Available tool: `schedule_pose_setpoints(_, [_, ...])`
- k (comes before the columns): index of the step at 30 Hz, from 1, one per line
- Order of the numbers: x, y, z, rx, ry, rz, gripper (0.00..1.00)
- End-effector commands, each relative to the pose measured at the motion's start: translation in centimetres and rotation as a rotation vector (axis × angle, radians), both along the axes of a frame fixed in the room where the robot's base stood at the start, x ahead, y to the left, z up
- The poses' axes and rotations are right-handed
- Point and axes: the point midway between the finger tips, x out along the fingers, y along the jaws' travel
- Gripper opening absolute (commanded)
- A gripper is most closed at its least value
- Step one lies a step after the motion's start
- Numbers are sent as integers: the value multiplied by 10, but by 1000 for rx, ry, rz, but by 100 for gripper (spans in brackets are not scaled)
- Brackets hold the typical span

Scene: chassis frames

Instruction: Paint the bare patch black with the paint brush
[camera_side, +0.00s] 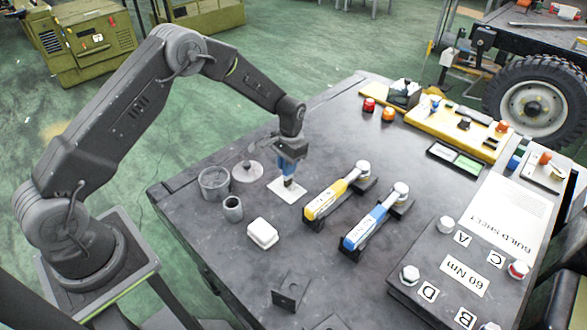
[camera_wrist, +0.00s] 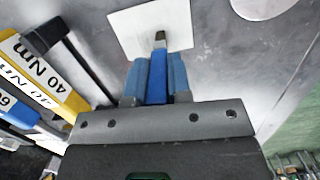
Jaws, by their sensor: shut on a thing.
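My gripper (camera_side: 288,171) is shut on the paint brush, a blue-handled brush (camera_wrist: 157,88) with a metal ferrule, seen between the blue finger pads in the wrist view. The brush points down over a pale square (camera_side: 283,194) lying flat on the dark bench, which also shows in the wrist view (camera_wrist: 128,27). I take this pale square for the bare patch; its visible surface is light. The brush tip is over the square. I cannot tell whether it touches, and my gripper and the brush hide part of the square.
A grey can (camera_side: 214,184), a smaller cup (camera_side: 233,209) and a pale disc (camera_side: 247,172) with an upright piece stand left of the square. A white block (camera_side: 263,233) sits in front. Yellow (camera_side: 330,197) and blue (camera_side: 367,226) torque tools lie on the right.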

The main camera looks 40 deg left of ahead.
Motion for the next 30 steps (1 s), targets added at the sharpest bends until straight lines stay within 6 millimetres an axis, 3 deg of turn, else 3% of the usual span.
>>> schedule_pose_setpoints(14, [0, 44, 0, 0, 1, 3, 0])
schedule_pose_setpoints(18, [-13, 43, 0, 0, 2, 0, 0])
schedule_pose_setpoints(30, [-12, 6, 0, 0, 0, -2, 0])
